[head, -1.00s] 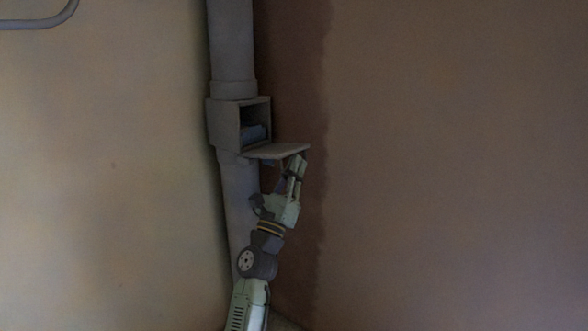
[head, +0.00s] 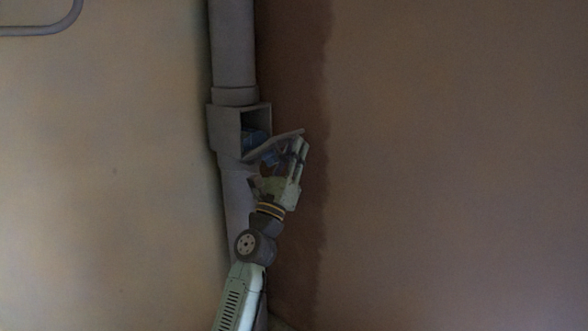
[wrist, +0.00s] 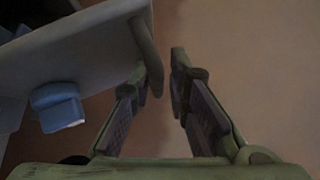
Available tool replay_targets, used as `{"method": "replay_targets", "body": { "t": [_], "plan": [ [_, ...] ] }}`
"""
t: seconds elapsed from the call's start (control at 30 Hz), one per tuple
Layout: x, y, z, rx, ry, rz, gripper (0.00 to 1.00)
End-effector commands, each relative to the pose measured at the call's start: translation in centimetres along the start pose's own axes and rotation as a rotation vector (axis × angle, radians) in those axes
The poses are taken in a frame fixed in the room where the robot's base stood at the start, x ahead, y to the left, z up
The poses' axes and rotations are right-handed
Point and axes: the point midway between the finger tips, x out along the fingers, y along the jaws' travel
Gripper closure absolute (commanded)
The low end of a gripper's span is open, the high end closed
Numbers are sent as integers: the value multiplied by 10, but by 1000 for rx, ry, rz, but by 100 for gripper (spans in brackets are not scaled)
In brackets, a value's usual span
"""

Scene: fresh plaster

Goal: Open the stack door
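The stack door (head: 277,144) is a grey flap on a box (head: 226,128) set in a vertical grey pipe. It stands partly open, hanging out to the right with its outer edge tilted up. The dark box mouth shows something blue inside. My gripper (head: 297,143) is at the door's outer end, overlapping it in the head view. In the wrist view the door (wrist: 75,50) fills the upper left, with a blue block (wrist: 58,106) on it. My gripper (wrist: 158,78) is open there; the door's rounded edge lies against or beside the left finger. Contact is unclear.
The grey pipe (head: 232,45) runs up the corner between a pale left wall (head: 100,180) and a brown right wall (head: 450,170). A curved grey tube (head: 45,28) is at the upper left. The space right of my gripper is clear.

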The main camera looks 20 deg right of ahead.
Motion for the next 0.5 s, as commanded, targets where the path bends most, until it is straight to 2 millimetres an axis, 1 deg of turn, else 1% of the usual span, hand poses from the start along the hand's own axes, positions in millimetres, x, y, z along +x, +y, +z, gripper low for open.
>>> {"method": "replay_targets", "body": {
  "t": [0.03, 0.2, 0.33, 0.5],
  "plan": [
    [8, -3, 9, 6, -1, -4, 84],
    [24, -8, 24, 3, 0, -3, 84],
    [29, -10, 29, 1, 0, -4, 84],
    [30, -13, 30, 0, -1, -9, 84]
  ]
}}
